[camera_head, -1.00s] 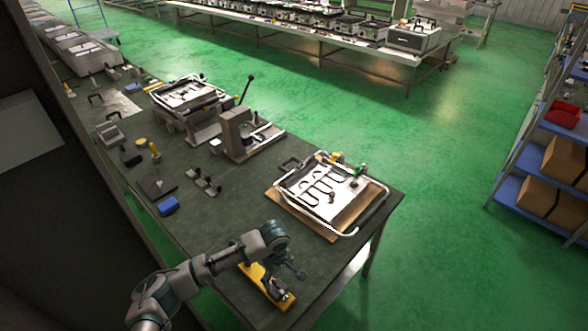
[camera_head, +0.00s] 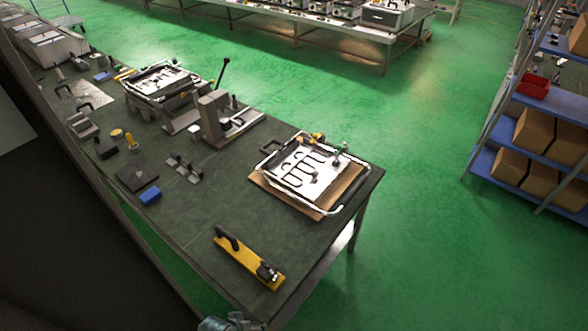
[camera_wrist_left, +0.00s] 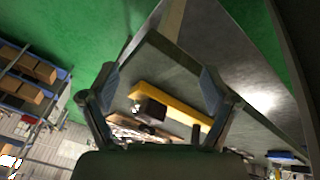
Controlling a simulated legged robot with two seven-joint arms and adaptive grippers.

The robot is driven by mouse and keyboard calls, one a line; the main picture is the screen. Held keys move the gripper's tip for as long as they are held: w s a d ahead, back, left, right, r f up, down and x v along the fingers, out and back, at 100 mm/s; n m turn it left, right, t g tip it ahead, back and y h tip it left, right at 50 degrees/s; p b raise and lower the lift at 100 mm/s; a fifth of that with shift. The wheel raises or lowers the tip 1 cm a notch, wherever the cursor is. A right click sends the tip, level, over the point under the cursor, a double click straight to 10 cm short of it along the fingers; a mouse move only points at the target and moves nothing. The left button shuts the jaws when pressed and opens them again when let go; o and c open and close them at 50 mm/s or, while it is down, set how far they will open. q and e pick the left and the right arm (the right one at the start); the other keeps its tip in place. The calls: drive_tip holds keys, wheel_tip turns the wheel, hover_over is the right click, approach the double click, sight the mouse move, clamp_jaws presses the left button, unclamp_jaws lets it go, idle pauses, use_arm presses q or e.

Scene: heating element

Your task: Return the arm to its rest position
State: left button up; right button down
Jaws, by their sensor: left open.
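My left gripper (camera_wrist_left: 160,90) is open in the left wrist view, its two fingers wide apart with nothing held between them. In the head view only a small piece of my left arm (camera_head: 224,323) shows at the bottom edge. The yellow tool (camera_head: 246,262), with a black handle and a dark block on top, lies on the near end of the green-topped workbench (camera_head: 215,215). It also shows beyond the fingers in the left wrist view (camera_wrist_left: 178,106), apart from them. My right gripper is in neither view.
A heating element on a panel with a frame (camera_head: 309,172) sits on a brown board at the bench's right. A clamp fixture (camera_head: 214,116), a blue block (camera_head: 150,195) and several small tools lie further back. Shelves with boxes (camera_head: 537,135) stand right, across open green floor.

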use_arm(q)
drive_tip(key=s+a+m+y, duration=0.1)
drive_tip(key=s+a+y, duration=0.2)
drive_tip(key=s+a, duration=0.5)
wheel_tip(320, 180, down, 28)
drive_tip(key=r+g, duration=0.1)
drive_tip(key=s+a+f+g, duration=0.1)
drive_tip(key=s+a+f, duration=0.2)
drive_tip(key=s+f, duration=1.3)
drive_tip(key=shift+s+m+g, duration=0.3)
drive_tip(key=shift+s+m, duration=0.1)
drive_tip(key=shift+s, duration=0.45)
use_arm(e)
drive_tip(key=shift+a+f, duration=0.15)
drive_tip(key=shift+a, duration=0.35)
use_arm(q)
drive_tip(key=shift+a+f, duration=0.2)
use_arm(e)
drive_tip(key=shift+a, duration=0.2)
use_arm(q)
drive_tip(key=shift+d, duration=0.15)
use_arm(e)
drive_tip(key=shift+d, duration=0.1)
